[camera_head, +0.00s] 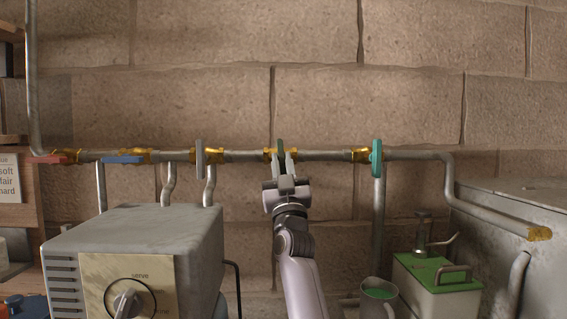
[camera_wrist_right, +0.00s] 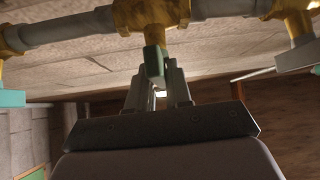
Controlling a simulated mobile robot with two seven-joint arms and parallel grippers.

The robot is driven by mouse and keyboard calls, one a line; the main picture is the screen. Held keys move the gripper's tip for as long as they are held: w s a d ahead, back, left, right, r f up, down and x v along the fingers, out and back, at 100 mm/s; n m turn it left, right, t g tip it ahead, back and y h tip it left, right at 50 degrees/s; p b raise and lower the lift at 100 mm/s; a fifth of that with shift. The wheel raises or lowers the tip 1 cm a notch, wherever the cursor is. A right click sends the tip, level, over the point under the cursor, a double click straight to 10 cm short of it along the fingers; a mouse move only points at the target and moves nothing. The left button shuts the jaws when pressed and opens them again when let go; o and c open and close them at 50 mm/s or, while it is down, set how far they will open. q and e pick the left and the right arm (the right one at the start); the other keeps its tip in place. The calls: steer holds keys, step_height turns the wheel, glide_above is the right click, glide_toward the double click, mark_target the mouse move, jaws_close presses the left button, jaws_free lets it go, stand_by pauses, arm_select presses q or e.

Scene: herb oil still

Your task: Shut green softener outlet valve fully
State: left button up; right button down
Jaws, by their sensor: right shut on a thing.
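A green lever handle (camera_head: 280,146) sits on a brass valve body (camera_head: 269,154) in the middle of the wall pipe. It stands upright, seen nearly edge-on, across the pipe. My right gripper (camera_head: 284,161) reaches up from below and is shut on this green handle. In the right wrist view, the green handle (camera_wrist_right: 154,65) lies between the fingertips (camera_wrist_right: 158,78), under the brass body (camera_wrist_right: 150,14). The fingers hide part of it. My left gripper is not in view.
Along the same pipe are a red lever (camera_head: 50,159), a blue lever (camera_head: 123,159), a grey handle (camera_head: 199,158) and a teal handle (camera_head: 376,158). A grey box with a dial (camera_head: 150,240) stands lower left. A green-topped container (camera_head: 437,275) and a cup (camera_head: 378,300) stand lower right.

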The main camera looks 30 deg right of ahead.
steer(key=m+g+h, duration=0.1)
steer(key=m+h, duration=0.2)
steer(key=shift+w+a+g, duration=0.1)
steer(key=shift+a+g, duration=0.05)
steer(key=shift+g, duration=0.15)
steer(key=shift+m+h, duration=0.3)
steer(key=shift+m, duration=0.4)
steer(key=c, duration=1.1)
jaws_free()
steer(key=shift+b+v, duration=0.6)
steer(key=shift+v, duration=3)
steer(key=shift+r, duration=0.1)
